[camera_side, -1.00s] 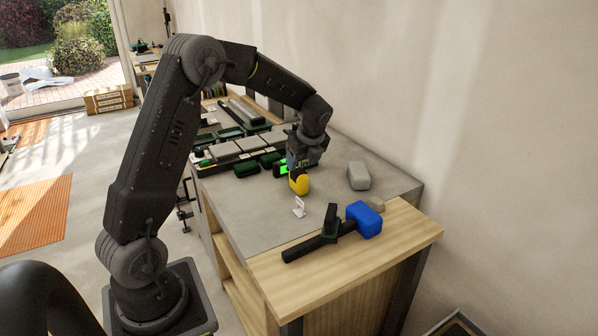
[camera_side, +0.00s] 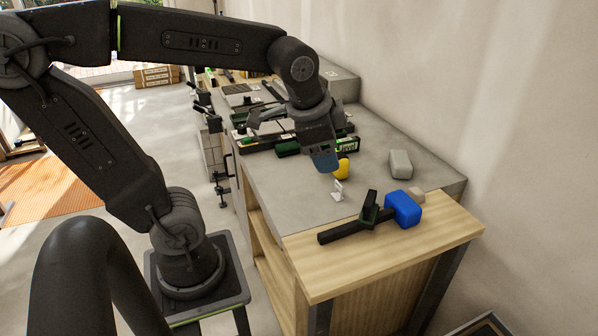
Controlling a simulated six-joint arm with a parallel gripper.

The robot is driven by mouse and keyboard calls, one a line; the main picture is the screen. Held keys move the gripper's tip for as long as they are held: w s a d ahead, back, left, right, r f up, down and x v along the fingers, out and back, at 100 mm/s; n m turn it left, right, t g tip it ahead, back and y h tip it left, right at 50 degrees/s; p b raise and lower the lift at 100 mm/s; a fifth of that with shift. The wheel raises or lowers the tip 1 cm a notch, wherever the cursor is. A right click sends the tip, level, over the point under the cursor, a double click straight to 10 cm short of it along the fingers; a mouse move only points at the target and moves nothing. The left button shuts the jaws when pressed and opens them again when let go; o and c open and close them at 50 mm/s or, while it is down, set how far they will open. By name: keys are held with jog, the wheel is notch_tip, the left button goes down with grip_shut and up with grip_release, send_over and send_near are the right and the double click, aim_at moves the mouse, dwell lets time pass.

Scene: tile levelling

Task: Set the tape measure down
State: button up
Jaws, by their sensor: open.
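The tape measure, which I take to be the yellow rounded object (camera_side: 343,168), rests on the grey bench top, partly hidden behind my gripper. My gripper (camera_side: 326,165) points down just left of and in front of it in the side view. The jaws are open, though the gap between the fingers is hard to make out. I cannot tell whether a finger touches the yellow object.
A small white bracket (camera_side: 338,191) stands just in front. A blue-headed mallet (camera_side: 403,208), a black clamp (camera_side: 350,230) and a grey block (camera_side: 400,164) lie to the right and front. A green level (camera_side: 346,145) and tiles lie behind.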

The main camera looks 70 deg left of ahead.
jog(key=s+d+f+n+t+h, duration=0.1)
jog(key=s+d+n, duration=0.3)
jog(key=s, duration=0.2)
jog(key=shift+s+f+n, duration=0.25)
jog(key=shift+s+n, duration=0.05)
dwell(0.8)
